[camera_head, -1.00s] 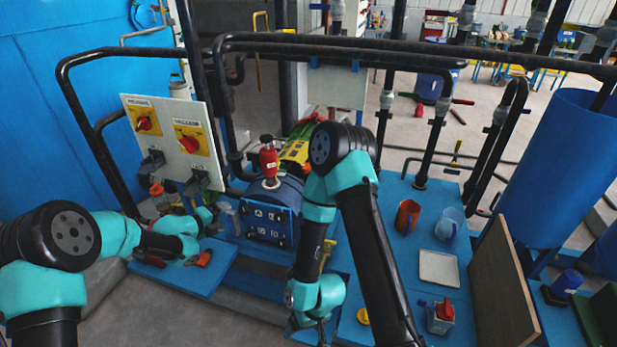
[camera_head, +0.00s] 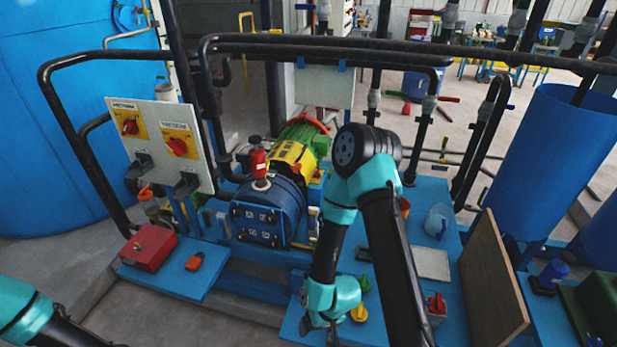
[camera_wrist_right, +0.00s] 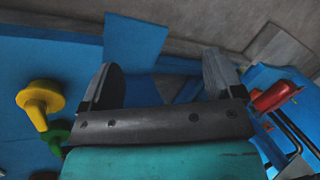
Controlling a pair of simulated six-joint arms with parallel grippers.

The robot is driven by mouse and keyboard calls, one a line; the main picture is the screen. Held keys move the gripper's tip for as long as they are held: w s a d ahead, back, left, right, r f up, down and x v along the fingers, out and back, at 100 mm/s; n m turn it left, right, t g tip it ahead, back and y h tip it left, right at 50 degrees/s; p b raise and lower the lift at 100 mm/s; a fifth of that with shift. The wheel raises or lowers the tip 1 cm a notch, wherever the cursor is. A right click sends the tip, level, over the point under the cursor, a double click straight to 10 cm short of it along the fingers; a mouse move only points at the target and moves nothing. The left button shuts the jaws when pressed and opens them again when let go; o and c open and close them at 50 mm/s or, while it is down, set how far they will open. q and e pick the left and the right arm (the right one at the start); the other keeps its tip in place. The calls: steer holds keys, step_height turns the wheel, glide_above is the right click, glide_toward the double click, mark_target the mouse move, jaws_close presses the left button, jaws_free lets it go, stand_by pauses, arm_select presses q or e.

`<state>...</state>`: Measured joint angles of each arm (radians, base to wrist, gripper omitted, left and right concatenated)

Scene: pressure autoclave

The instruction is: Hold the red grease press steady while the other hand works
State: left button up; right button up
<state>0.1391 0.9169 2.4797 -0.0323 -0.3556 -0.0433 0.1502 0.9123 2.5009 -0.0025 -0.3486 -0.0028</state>
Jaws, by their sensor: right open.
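An upright red cylinder with a dark top (camera_head: 258,162) stands on the blue pump housing (camera_head: 268,212); I take it for the red grease press, but cannot be sure. My right gripper (camera_head: 318,330) is low at the bottom middle, over the blue base, apart from and nearer than the cylinder. In the right wrist view its two fingers (camera_wrist_right: 163,80) are spread with nothing between them. A red rod-like part (camera_wrist_right: 275,97) shows at the right there, outside the fingers; I cannot tell which thing it is. My left arm shows only at the lower left; its gripper is out of view.
A red box (camera_head: 149,247) and a small red item (camera_head: 194,262) lie on the left blue platform. A yellow knob-like piece (camera_head: 359,314) is close right of my right gripper. A grey tray (camera_head: 432,264) and a clear jug (camera_head: 438,221) stand farther right. Black pipes frame the pump.

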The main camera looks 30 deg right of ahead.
steer(key=w+d+r+n+t, duration=0.1)
steer(key=w+r+t, duration=0.1)
steer(key=w, duration=0.3)
steer(key=w+d+r+t, duration=0.2)
steer(key=w, duration=0.3)
steer(key=n+t+y, duration=0.5)
steer(key=n+t, duration=0.2)
steer(key=t, duration=0.4)
glide_toward(263, 161)
steer(key=v, duration=0.5)
steer(key=shift+w+d, duration=0.1)
steer(key=shift+w, duration=0.1)
steer(key=x, duration=1.7)
steer(key=shift+w+f, duration=0.1)
steer(key=shift+w, duration=0.1)
steer(key=c, duration=1.3)
